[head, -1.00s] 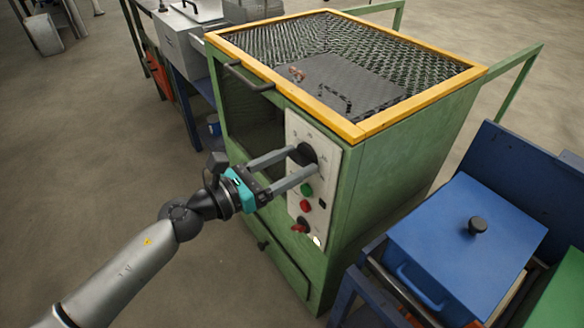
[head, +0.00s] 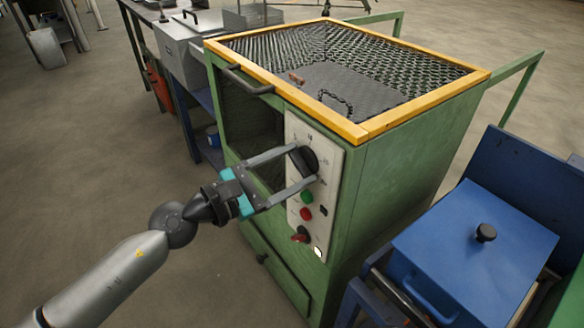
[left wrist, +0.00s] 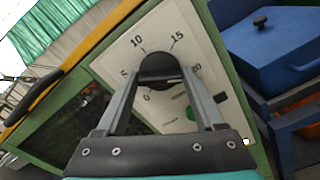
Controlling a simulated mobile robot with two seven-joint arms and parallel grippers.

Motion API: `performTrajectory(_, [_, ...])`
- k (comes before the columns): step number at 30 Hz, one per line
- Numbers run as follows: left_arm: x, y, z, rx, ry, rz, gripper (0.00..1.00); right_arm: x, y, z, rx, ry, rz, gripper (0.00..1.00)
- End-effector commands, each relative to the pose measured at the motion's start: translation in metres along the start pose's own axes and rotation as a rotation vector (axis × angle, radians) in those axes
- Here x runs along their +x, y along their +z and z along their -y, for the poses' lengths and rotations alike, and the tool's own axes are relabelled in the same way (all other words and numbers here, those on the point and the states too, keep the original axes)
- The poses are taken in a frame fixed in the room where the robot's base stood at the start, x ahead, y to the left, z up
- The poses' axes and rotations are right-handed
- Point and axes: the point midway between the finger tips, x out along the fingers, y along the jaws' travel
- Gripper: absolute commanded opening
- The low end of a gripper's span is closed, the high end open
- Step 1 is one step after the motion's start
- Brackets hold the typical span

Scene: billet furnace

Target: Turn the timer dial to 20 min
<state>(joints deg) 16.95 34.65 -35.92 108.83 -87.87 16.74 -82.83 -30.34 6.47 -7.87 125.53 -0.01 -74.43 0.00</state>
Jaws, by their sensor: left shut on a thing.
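The round black timer dial (head: 309,158) sits high on the pale control panel (head: 330,190) of the green furnace cabinet. My left gripper (head: 304,164) is shut on it, one finger on each side of the dial. In the left wrist view the dial (left wrist: 159,66) lies between the fingertips of the gripper (left wrist: 161,76). The printed marks 0, 5, 10, 15 and 20 show around it. I cannot make out a pointer on the dial, so its setting is unclear. My right gripper is not in view.
Below the dial are a green button (head: 307,197), a red button (head: 306,213), a red-and-black switch (head: 301,234) and a small bright lamp (head: 318,252). A handle (head: 248,84) juts out at upper left. A blue lidded box (head: 470,250) stands at right.

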Motion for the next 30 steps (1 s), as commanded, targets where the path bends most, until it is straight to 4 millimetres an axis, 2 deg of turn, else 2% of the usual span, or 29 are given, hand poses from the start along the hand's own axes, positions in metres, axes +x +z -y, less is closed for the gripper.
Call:
performTrajectory(12, [-0.0001,0.0,-0.0003,0.017,0.0,-0.001,0.14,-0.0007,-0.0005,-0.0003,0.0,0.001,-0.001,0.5])
performTrajectory(13, [-0.0001,0.0001,-0.0003,0.017,0.0,-0.001,0.73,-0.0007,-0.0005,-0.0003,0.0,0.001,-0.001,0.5])
performTrajectory(20, [-0.0001,0.0001,-0.0002,0.013,0.0,0.0,0.99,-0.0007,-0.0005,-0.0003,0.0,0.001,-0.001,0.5])
performTrajectory(30, [-0.0001,0.0001,0.0,0.011,0.0,0.0,1.0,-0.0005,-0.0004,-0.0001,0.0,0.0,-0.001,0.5])
